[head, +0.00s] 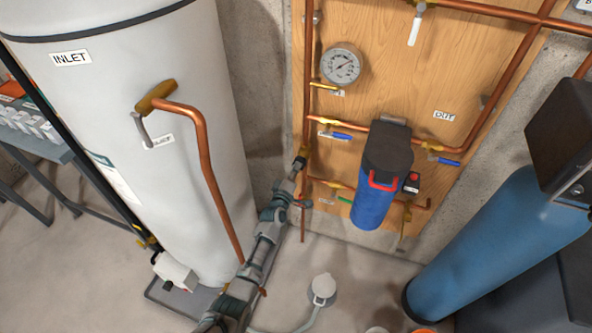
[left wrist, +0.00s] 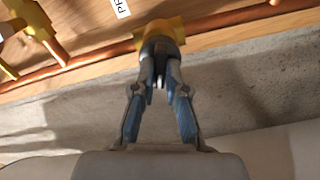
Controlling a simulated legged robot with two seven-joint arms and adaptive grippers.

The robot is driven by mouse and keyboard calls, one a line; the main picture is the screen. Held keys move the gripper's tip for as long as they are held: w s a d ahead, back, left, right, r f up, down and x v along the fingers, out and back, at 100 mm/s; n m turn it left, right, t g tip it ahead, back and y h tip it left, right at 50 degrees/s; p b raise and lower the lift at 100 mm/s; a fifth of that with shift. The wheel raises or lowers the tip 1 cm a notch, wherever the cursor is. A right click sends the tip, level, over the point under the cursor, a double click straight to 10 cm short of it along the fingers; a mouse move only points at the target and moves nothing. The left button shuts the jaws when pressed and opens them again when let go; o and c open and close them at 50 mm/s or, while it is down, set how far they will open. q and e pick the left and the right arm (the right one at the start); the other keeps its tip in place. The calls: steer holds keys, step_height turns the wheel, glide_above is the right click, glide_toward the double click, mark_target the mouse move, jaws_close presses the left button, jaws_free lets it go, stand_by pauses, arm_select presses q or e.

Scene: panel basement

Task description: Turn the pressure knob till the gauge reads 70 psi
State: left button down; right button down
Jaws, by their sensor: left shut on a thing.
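The round pressure gauge (head: 341,65) is on the wooden board in the head view; its needle points to the upper right, but the numbers are too small to read. My left gripper (head: 299,163) reaches up to a brass fitting (head: 304,152) on the vertical copper pipe, below the gauge. In the left wrist view my left gripper (left wrist: 159,80) has its fingers closed together on a dark knob (left wrist: 158,48) in front of the brass body (left wrist: 165,31). The fingers hide part of the knob.
A white tank (head: 120,120) stands close to the left of my left arm. A blue filter housing (head: 375,195) and several lever valves are right of the gripper on the board (head: 390,30). A blue cylinder (head: 490,235) stands at the right. A white-capped floor fitting (head: 323,288) is below.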

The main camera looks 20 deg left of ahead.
arm_select(q)
steer(key=c, duration=1.2)
jaws_free()
steer(key=shift+a+f, duration=0.1)
steer(key=shift+f, duration=0.1)
steer(key=s, duration=1.2)
steer(key=shift+a, duration=0.25)
